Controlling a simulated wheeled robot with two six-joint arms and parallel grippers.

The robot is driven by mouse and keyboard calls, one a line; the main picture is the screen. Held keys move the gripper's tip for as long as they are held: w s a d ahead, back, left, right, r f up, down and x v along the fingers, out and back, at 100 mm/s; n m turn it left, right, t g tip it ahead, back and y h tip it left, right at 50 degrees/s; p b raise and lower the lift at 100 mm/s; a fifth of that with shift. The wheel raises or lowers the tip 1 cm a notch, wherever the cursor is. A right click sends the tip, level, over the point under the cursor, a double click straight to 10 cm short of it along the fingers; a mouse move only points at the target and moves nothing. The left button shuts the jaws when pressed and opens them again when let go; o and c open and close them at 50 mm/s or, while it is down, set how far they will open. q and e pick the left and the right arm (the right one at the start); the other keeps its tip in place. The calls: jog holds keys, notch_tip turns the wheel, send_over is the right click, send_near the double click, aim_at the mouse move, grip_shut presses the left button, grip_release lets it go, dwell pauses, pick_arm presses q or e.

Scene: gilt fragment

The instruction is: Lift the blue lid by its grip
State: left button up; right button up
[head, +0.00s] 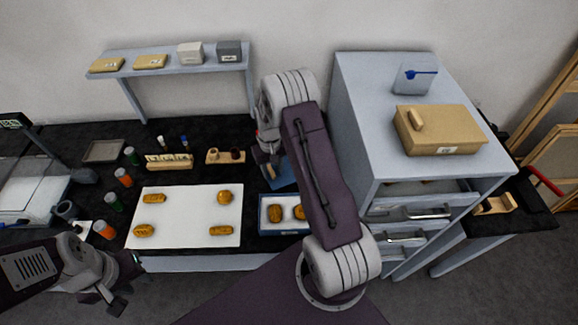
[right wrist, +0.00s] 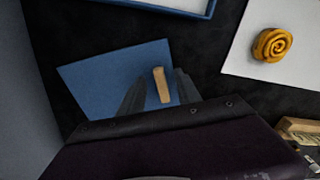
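The blue lid (right wrist: 88,80) lies on the black table surface, and its pale wooden grip (right wrist: 162,86) stands out on it. In the head view the lid (head: 286,174) is partly hidden behind my right arm. My right gripper (right wrist: 157,90) is over the lid with its fingers apart. The grip shows between the two fingers, with a gap on each side. In the head view the right gripper (head: 268,160) is mostly covered by its own arm. My left gripper (head: 118,284) is at the lower left, away from the lid; its finger opening is unclear.
A blue-rimmed tray (head: 262,221) with golden ornaments sits in front of the lid. A white board (head: 185,216) with several ornaments lies to its left. A grey drawer cabinet (head: 352,125) rises close on the right. A wooden rack (head: 170,161) and small holder (head: 225,157) stand to the left.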

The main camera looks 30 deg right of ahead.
jog(key=shift+w+f, duration=0.1)
jog(key=shift+f, duration=0.7)
grip_shut()
jog(key=shift+r, duration=0.1)
notch_tip(320, 180, up, 16)
jog(key=p, duration=0.4)
jog(key=shift+p, duration=0.35)
jog(key=shift+r, duration=0.1)
